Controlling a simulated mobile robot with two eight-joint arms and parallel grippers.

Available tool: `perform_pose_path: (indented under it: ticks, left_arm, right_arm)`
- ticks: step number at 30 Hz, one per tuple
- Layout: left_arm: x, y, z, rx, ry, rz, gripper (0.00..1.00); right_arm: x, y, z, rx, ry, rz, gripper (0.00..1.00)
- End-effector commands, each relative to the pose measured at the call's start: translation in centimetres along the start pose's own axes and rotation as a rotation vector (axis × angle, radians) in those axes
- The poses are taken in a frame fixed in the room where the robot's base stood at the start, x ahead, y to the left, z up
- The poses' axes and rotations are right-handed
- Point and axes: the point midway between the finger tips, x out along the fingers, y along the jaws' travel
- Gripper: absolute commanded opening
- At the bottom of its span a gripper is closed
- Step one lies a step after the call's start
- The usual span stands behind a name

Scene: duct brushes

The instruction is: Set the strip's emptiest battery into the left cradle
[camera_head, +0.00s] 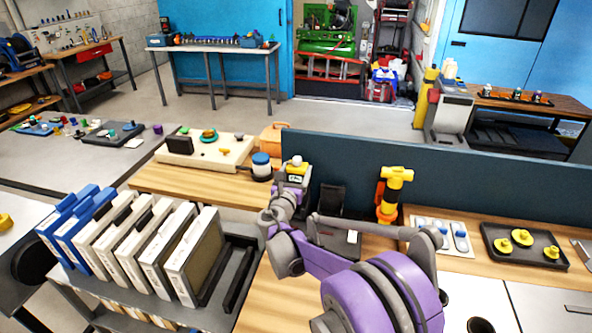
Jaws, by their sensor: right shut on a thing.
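My right gripper (286,196) reaches up from the bottom middle to the back of the wooden bench, just in front of the dark blue partition. It is shut on a small yellow block with a dark marking (298,179), which looks like a battery. Its charge marking is too small to read. A dark upright holder (331,199) stands just right of the held block; I cannot tell whether it is a cradle. My arm hides part of the bench below. I cannot make out the strip or the left cradle for certain. My left gripper is not in view.
The dark blue partition (430,172) runs behind the bench. A yellow tool (393,192) stands right of my gripper. A black tray (488,235) with yellow knobs lies at right. Several panel filters (190,262) stand at left. A blue-and-white jar (261,165) is left of my gripper.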

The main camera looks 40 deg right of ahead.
Motion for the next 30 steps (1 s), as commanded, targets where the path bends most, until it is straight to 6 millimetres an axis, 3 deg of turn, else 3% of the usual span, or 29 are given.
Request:
perform_pose_path:
  ticks: [30]
  left_arm:
    - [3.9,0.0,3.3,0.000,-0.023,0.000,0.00]
  right_arm:
    - [0.0,0.0,-6.8,-0.001,0.000,0.001,0.00]
